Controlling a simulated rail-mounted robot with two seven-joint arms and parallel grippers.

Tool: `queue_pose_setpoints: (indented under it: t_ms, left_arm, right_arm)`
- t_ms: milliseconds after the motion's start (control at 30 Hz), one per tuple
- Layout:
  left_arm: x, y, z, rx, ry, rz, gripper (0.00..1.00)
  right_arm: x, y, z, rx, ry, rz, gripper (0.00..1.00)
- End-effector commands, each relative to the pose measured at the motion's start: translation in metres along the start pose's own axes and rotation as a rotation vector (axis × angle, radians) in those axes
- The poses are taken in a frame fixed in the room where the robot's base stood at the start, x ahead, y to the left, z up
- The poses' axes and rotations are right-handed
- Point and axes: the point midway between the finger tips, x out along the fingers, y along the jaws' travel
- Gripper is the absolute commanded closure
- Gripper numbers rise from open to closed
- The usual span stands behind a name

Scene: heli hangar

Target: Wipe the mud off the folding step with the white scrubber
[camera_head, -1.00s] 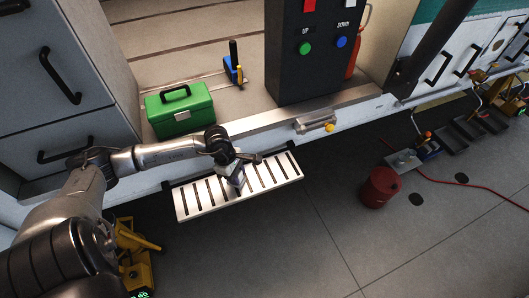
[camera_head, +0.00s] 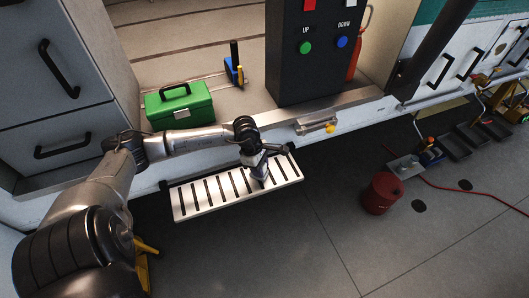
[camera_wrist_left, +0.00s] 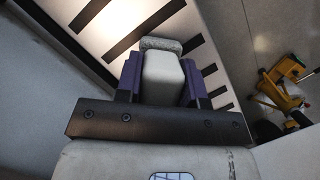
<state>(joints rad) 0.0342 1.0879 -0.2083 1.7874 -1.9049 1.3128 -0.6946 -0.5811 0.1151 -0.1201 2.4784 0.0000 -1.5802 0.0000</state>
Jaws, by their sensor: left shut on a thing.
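The folding step (camera_head: 216,205) is a pale slotted metal panel hanging out from the side of the raised floor in the head view. It also fills the top of the wrist view (camera_wrist_left: 140,18). My left gripper (camera_head: 259,176) is over the right half of the step, pointing down. In the left wrist view its purple-lined fingers are shut on the white scrubber (camera_wrist_left: 163,72), a pale block whose far end is at the slats. I cannot tell whether it presses on them. I make out no clear mud on the visible slats. My right gripper is not in view.
A green toolbox (camera_head: 180,107) sits on the raised floor behind the step, left of a black control box (camera_head: 318,70) with UP and DOWN buttons. A red can (camera_head: 381,193) stands on the open floor to the right, near a red hose (camera_head: 480,190).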

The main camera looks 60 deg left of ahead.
Motion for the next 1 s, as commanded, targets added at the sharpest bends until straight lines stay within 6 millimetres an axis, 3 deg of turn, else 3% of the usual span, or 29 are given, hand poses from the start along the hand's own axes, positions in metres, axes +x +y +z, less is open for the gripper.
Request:
queue_pose_setpoints:
  t_ms: [100, 633, 1000]
  left_arm:
    - [-0.026, 0.0, 0.007, 0.005, 0.003, 0.002, 0.86]
    - [-0.07, 0.0, 0.022, 0.006, 0.002, 0.0, 0.86]
    - [-0.078, 0.0, 0.025, 0.007, 0.001, -0.002, 0.86]
  right_arm:
    - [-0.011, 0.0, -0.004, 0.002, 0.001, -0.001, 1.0]
    - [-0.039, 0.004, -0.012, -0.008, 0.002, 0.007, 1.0]
    - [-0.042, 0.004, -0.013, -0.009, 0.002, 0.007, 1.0]
